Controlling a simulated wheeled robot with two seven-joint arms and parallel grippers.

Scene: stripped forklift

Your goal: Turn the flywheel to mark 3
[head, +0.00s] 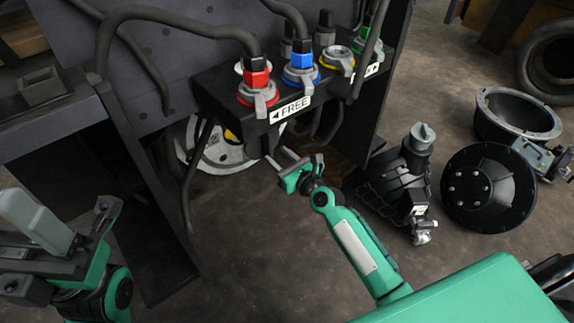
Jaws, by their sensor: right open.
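The flywheel (213,157) is a grey metal disc low behind the connector panel. Its upper part is hidden by the panel, and a dark post and hose cross in front of its left side. A bit of yellow shows near its top; I cannot read any mark on it. My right gripper (291,163) is open and empty, just right of the flywheel and below the panel, with its fingers toward the wheel. I see no contact. My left gripper (75,235) is at the lower left, far from the flywheel; its jaw state is unclear.
Dark machine parts (400,180), a round black cover (487,188) and a bell-shaped housing (520,112) lie right. The floor below the flywheel is clear.

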